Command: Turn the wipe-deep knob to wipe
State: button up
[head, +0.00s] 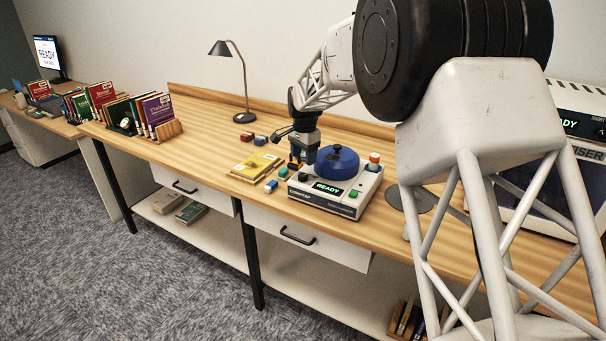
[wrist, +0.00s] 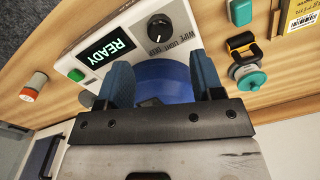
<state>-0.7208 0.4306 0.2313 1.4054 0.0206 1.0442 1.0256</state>
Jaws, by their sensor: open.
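The white machine (head: 325,204) stands on the wooden desk, with a lit READY screen (head: 328,187) and a round blue top (head: 337,160). Its black mode knob (wrist: 160,28) shows in the wrist view beside the words wipe, light and deep. Which word its pointer faces is too small to tell. The knob also shows in the head view (head: 303,177) at the machine's front left. My gripper (wrist: 162,72) is open, its two blue fingers apart over the blue top. The knob lies beyond the fingertips, not between them. In the head view my gripper (head: 298,163) is at the machine's left rear.
A green button (head: 353,194) is at the machine's right front. A yellow book (head: 255,166) and small blue blocks (head: 271,186) lie left of the machine. A lamp (head: 240,80) stands behind. An orange-capped item (wrist: 36,82) is beside the machine.

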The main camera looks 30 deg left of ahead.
aim_at(303, 175)
jog(key=shift+a+f, duration=0.1)
jog(key=shift+f, duration=3.55)
jog(key=c, duration=0.9)
